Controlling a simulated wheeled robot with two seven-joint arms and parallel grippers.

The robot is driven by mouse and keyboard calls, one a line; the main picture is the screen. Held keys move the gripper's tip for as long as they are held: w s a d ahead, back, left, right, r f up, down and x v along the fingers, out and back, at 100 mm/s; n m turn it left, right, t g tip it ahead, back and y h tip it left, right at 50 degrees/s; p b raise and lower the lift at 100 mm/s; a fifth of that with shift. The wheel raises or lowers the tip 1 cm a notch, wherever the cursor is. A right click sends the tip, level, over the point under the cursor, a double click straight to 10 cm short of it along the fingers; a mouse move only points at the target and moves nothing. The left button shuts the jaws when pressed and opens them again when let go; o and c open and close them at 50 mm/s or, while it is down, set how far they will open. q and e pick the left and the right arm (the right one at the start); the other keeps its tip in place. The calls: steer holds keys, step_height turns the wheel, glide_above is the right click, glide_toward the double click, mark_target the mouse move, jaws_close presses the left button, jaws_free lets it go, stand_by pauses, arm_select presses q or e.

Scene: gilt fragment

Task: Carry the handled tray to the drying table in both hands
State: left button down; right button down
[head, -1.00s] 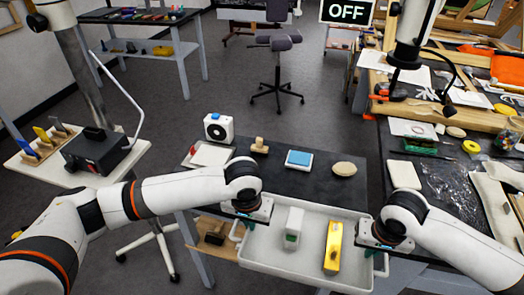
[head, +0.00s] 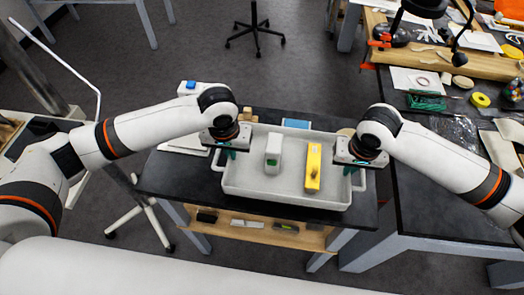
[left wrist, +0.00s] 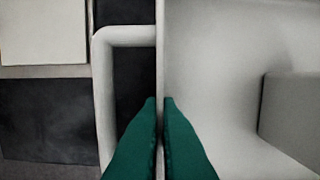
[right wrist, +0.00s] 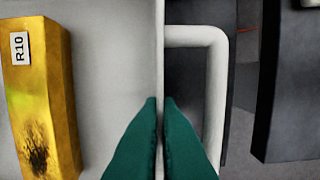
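The handled tray (head: 255,189) is pale grey with raised walls, and it looks about level over a dark-topped table (head: 158,176). I cannot tell whether it touches the top. In it stand a white-grey block with a green patch (head: 273,153) and a yellow block (head: 313,168), labelled R10 in the right wrist view (right wrist: 45,95). My left gripper (left wrist: 160,100) is shut on the tray's left wall, beside a handle loop (left wrist: 103,90). My right gripper (right wrist: 160,100) is shut on the right wall, beside the other handle loop (right wrist: 217,90).
Behind the tray, a blue pad (head: 296,123) and a pale oval piece (head: 347,131) partly show on the table. A white sheet (head: 180,146) lies left. A wooden shelf (head: 262,234) is below. A cluttered bench (head: 400,200) stands close on the right. A chair base (head: 254,38) is behind.

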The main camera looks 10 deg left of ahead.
mark_target(232, 162)
arm_select(q)
steer(key=shift+a+f, duration=0.1)
